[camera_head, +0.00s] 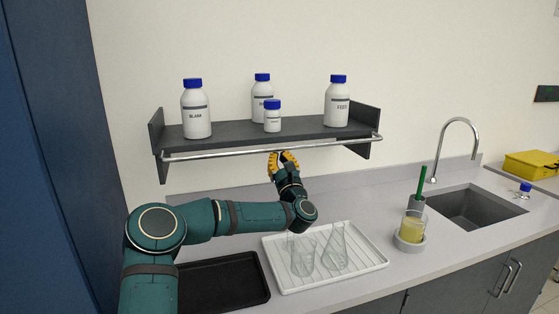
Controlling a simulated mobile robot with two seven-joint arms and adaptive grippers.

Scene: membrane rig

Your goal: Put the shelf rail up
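The shelf rail (225,153) is a thin metal bar along the front of the dark wall shelf (240,133). It sits low, at or just below the shelf board's front edge, and its ends bend back to the shelf's side panels. My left gripper (283,158), with yellow fingers, is raised just under the middle of the rail. Its fingertips come up close to the bar; I cannot tell whether they touch it or how far apart they are. My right gripper is out of view.
Several white bottles with blue caps, one labelled FEED (337,105), stand on the shelf. Below, a white tray (285,285) holds glass flasks (336,250). A beaker of yellow liquid (411,229), a sink (470,208) and a black tray (225,285) are on the counter.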

